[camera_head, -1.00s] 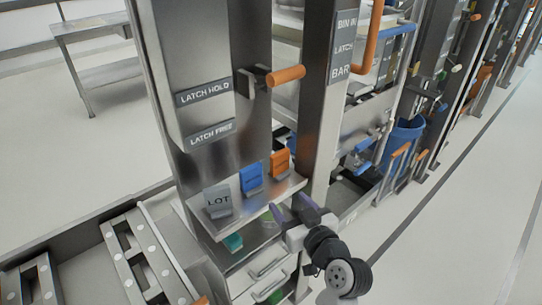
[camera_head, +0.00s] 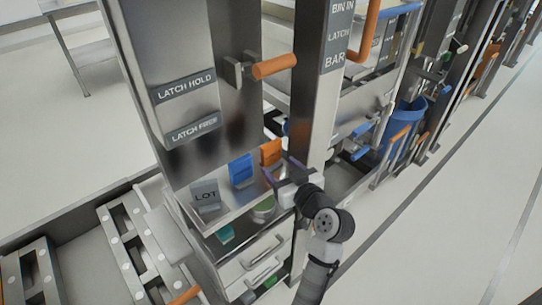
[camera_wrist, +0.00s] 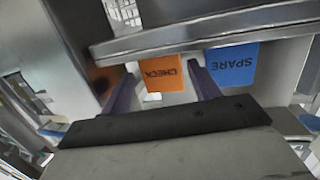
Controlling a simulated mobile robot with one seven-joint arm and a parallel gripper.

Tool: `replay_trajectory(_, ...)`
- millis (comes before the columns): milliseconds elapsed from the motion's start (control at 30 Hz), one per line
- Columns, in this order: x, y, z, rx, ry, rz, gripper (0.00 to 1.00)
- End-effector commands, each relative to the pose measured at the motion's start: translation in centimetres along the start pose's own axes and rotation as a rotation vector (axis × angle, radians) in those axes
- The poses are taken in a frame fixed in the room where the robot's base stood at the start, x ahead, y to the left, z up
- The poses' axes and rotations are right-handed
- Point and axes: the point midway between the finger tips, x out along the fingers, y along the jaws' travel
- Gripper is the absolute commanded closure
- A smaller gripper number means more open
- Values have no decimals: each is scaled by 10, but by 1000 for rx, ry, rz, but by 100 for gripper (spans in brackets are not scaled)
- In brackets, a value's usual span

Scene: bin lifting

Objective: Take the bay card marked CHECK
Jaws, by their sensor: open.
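The orange card marked CHECK (camera_wrist: 162,74) stands upright on a small metal shelf; its lettering appears upside down in the wrist view. In the head view the orange card (camera_head: 271,152) is the rightmost on the shelf (camera_head: 228,215). My gripper (camera_wrist: 158,80) is open. Its two purple fingers point at the CHECK card, one toward each side of it, and whether they touch it I cannot tell. In the head view my gripper (camera_head: 276,176) is at the shelf's right front edge, just below the orange card.
The blue card marked SPARE (camera_wrist: 232,64) stands close beside the CHECK card. A grey LOT card (camera_head: 205,195) is at the shelf's left. A metal post (camera_head: 318,120) rises right of the shelf. An orange latch handle (camera_head: 274,67) sticks out above. Drawers (camera_head: 262,265) are below.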

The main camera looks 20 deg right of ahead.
Motion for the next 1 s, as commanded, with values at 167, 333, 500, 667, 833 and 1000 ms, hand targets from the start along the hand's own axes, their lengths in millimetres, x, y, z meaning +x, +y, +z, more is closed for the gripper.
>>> replay_trajectory(167, 12, 0, -2, 0, 0, -2, 39)
replay_trajectory(333, 37, 0, -6, 1, -1, -4, 39)
replay_trajectory(500, 56, 1, -4, 0, 0, -2, 39)
replay_trajectory(667, 60, 1, -2, -1, 0, 0, 39)
replay_trajectory(833, 59, 1, -2, -1, 0, 0, 47)
replay_trajectory(1000, 59, 1, -2, -1, 1, 0, 67)
